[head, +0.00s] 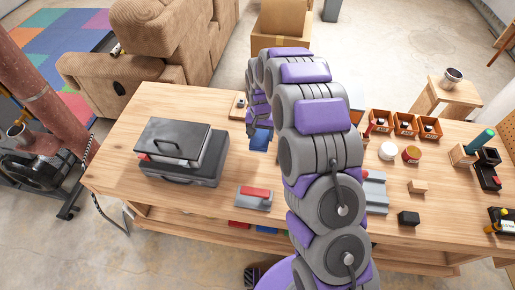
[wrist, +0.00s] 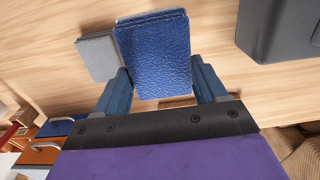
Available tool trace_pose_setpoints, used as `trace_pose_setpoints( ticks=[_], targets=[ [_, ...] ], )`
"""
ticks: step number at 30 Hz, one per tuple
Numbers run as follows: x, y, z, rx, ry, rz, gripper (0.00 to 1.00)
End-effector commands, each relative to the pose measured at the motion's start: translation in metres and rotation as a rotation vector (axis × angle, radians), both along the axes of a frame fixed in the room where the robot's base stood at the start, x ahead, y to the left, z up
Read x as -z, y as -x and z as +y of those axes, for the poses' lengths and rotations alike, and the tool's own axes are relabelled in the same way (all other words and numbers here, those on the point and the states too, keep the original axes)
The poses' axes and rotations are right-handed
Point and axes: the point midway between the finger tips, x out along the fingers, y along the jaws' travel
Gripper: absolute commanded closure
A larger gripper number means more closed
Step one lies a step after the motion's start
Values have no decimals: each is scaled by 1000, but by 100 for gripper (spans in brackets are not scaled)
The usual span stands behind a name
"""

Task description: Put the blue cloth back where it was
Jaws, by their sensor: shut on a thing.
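The blue cloth (wrist: 153,48) is a folded, textured rectangular pad between the two blue fingers of my gripper (wrist: 160,85) in the wrist view. My gripper is shut on it, with a finger at each side. In the head view the cloth (head: 260,141) shows over the workbench (head: 222,205), right of the dark case. My gripper (head: 258,128) is just above the cloth there, partly hidden by my arm. I cannot tell whether the cloth touches the bench top. A grey pad (wrist: 98,57) lies on the wood beside the cloth in the wrist view.
A dark case (head: 180,155) stands on the bench's left. A red-and-grey item (head: 254,198) lies near the front edge. Orange bins (head: 405,124), a white round item (head: 388,151) and small blocks stand on the right. A brown recliner (head: 155,50) is behind. My arm hides the bench's middle.

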Motion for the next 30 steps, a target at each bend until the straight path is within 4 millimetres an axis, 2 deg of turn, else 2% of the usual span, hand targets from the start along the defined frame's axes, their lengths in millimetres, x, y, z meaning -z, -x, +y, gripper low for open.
trace_pose_setpoints(
  ticks=[1, 6, 11, 18, 29, 30],
  targets=[
    [11, 1, 0, 0, 1, 3, 57],
    [43, 0, 0, 1, 1, 3, 57],
    [56, 0, 0, 2, 0, 2, 57],
    [86, 0, -1, 2, -2, 3, 57],
    [89, -1, 0, 3, 0, 1, 57],
    [88, -1, 0, 3, 0, 1, 25]
  ],
)
